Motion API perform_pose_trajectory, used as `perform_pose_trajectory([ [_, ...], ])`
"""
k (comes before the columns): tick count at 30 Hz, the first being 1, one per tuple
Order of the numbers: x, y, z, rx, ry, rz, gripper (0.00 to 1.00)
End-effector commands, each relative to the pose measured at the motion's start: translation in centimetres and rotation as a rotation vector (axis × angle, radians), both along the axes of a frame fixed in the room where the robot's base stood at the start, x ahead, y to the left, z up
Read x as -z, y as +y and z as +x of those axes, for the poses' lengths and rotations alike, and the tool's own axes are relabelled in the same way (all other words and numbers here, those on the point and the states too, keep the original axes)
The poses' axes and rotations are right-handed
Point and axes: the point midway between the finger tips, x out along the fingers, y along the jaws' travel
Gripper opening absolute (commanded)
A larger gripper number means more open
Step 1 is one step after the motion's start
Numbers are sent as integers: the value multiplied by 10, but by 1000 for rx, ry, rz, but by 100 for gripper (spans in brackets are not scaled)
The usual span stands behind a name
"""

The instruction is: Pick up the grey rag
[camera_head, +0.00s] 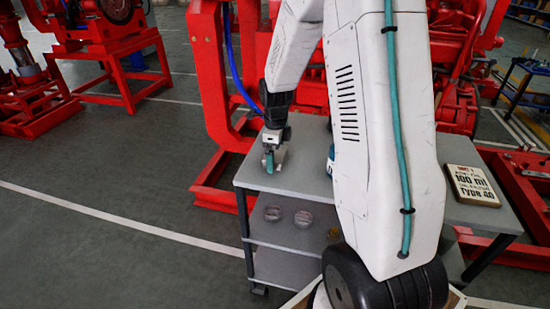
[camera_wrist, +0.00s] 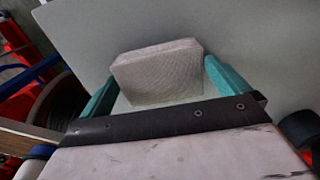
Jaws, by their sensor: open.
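The grey rag (camera_wrist: 160,74) shows in the wrist view as a folded, block-like cloth on a grey tabletop. My gripper (camera_head: 270,160) is over the left part of the grey cart top (camera_head: 300,178). In the wrist view my gripper's (camera_wrist: 166,78) two teal fingers are apart, one to each side of the rag. The right finger is very close to the rag; I cannot tell whether it touches. In the head view the rag is mostly hidden by my gripper.
A white and teal object (camera_head: 330,162) stands on the cart, partly hidden by my arm. Round glass items (camera_head: 303,218) sit on the shelf below. A sign (camera_head: 472,186) reading "100 ml" lies at the right. Red machinery frames (camera_head: 208,70) stand behind. Open floor lies left.

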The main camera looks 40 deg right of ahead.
Motion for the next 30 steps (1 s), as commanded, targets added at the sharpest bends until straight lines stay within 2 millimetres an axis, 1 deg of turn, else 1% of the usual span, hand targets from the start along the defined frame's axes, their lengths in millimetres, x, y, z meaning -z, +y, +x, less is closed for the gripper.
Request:
perform_pose_trajectory([
  [6,2,0,0,0,0,0,100],
  [7,2,0,0,0,0,0,97],
  [8,2,0,0,0,0,0,89],
  [9,2,0,0,0,0,0,78],
  [10,2,0,0,0,0,0,69],
  [11,2,0,0,0,0,0,64],
  [18,1,-1,0,0,0,0,64],
  [21,-3,-1,0,0,-2,-1,64],
  [23,-10,-1,0,0,-3,-1,64],
  [25,-22,-1,1,0,-4,-2,64],
  [30,-58,-1,0,0,-4,-2,64],
])
